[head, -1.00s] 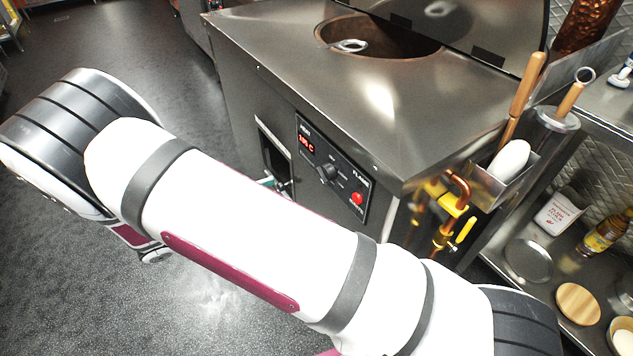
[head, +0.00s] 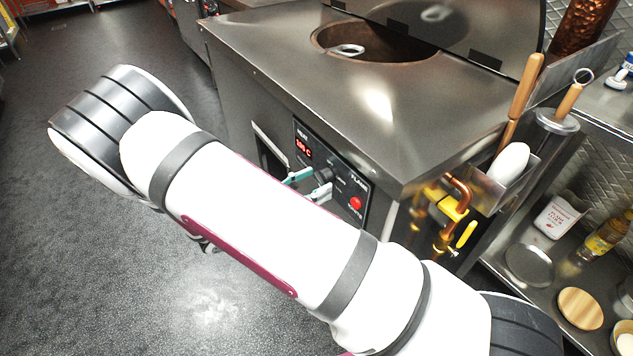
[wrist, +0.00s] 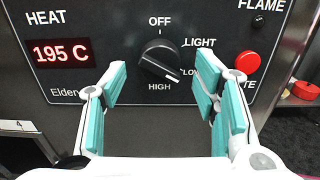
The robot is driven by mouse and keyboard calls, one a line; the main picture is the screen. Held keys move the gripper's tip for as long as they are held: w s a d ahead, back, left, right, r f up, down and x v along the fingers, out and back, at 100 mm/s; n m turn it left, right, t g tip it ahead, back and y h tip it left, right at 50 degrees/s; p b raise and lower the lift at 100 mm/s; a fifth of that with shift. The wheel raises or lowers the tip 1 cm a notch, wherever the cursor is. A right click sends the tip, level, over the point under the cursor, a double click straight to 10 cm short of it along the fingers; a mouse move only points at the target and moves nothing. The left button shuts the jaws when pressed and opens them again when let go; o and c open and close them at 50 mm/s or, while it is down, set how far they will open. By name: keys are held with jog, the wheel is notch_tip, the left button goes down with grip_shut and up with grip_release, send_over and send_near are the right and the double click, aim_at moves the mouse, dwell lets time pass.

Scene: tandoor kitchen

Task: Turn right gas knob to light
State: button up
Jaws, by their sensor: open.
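The black gas knob (wrist: 160,60) sits on the dark control panel, among the printed labels OFF, LIGHT, LOW and HIGH. Its grip bar slants from upper left to lower right; I cannot tell exactly which label it marks. My gripper (wrist: 160,90) is open, with teal-padded fingers to the left and right of the knob, and nothing between the pads touches it visibly. In the head view my gripper (head: 307,184) is in front of the panel, just below and left of the knob (head: 325,174), partly hidden behind my arm.
A red button (wrist: 248,62) is right of the knob, close to the right finger. A red display (wrist: 62,52) reads 195 C. Yellow-handled gas pipes (head: 455,205) are right of the panel. The oven top (head: 370,90) is above; open floor (head: 90,260) is left.

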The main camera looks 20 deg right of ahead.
jog(key=shift+w+d, duration=0.2)
jog(key=shift+d, duration=0.45)
jog(key=c, duration=1.2)
jog(key=shift+o, duration=0.2)
jog(key=shift+n, duration=0.3)
jog(key=n+p, duration=0.3)
jog(key=n, duration=0.8)
jog(key=shift+s+r, duration=0.1)
